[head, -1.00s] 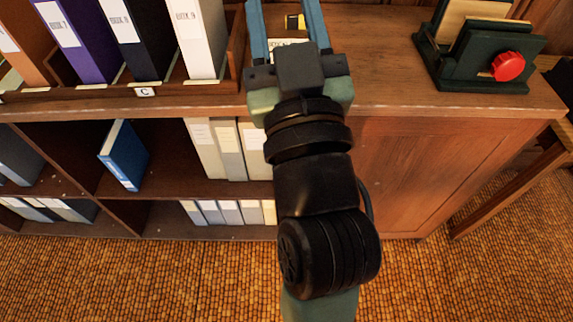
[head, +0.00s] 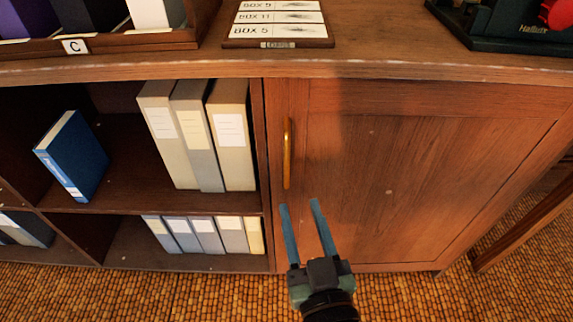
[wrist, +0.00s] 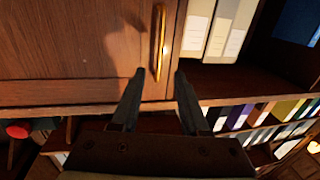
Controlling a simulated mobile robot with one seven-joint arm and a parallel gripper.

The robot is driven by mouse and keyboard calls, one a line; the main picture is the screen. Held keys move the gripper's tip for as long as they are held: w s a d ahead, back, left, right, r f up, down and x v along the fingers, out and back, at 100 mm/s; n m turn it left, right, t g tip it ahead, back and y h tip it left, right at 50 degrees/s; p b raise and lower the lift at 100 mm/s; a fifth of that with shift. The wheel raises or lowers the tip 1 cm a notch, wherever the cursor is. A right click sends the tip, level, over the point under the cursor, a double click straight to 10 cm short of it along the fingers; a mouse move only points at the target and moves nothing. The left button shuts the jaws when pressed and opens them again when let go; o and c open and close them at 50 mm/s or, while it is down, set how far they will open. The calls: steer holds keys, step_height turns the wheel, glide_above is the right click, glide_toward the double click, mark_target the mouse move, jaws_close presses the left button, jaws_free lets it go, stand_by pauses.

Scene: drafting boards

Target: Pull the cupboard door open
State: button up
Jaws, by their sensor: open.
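The cupboard door (head: 400,185) is a reddish-brown wooden panel, shut, at the right of the open shelves in the head view. Its brass bar handle (head: 287,153) stands upright near the door's left edge. My gripper (head: 299,203) is open and empty, with its two blue fingers pointing up toward the door just below the handle. In the wrist view the door (wrist: 70,45) is on the left. The handle (wrist: 158,42) there lies ahead of and between the lines of the open fingers (wrist: 158,73). The fingers do not appear to touch it.
Open shelves left of the door hold pale binders (head: 198,135), a leaning blue binder (head: 72,155) and smaller binders (head: 205,235). On the cupboard top are a label board (head: 278,44) and a dark green device (head: 510,30). The woven floor (head: 420,300) in front looks clear.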

mark_target(288, 164)
steer(key=w, duration=0.4)
steer(key=w+a, duration=0.1)
steer(key=w, duration=0.2)
steer(key=w+a, duration=0.1)
steer(key=w, duration=0.3)
steer(key=shift+w+a+p, duration=0.15)
steer(key=shift+w+p, duration=0.15)
jaws_close()
stand_by(1.0)
